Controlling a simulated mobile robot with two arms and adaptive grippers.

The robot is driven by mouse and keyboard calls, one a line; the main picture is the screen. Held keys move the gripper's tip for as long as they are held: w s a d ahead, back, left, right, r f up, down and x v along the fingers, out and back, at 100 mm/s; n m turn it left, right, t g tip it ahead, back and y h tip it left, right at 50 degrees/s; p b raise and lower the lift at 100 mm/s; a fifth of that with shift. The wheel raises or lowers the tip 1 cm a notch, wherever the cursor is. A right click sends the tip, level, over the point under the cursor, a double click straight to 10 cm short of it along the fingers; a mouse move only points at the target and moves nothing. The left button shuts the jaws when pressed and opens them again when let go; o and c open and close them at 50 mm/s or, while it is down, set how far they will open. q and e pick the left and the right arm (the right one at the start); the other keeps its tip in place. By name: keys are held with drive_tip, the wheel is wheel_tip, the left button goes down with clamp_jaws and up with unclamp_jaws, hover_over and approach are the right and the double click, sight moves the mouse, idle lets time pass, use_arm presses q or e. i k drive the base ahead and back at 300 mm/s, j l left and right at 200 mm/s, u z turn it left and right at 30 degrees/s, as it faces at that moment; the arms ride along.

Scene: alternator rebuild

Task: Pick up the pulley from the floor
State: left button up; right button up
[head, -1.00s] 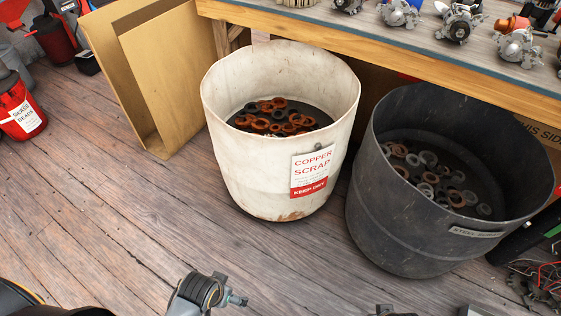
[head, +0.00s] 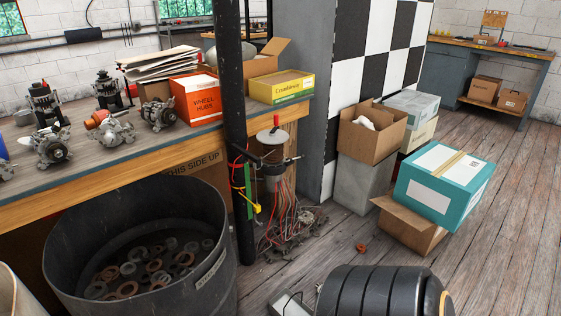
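A small orange-red ring-shaped part (head: 361,247) lies on the wooden floor in front of the cardboard box, right of the black post. It is too small to tell if it is the pulley. A greyish part (head: 308,216) lies among loose wires at the foot of the post; I cannot tell what it is. A black segment of my arm shows at the bottom of the head view, but the fingertips of both grippers are out of view.
A black scrap bin (head: 62,262) with metal rings stands left. The black post (head: 236,130) rises beside the workbench (head: 110,172). A teal box (head: 440,184) sits tilted on an open cardboard box (head: 408,233). Floor (head: 490,260) at right is clear.

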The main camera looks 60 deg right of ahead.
sight(360, 248)
drive_tip(key=z, duration=2.7)
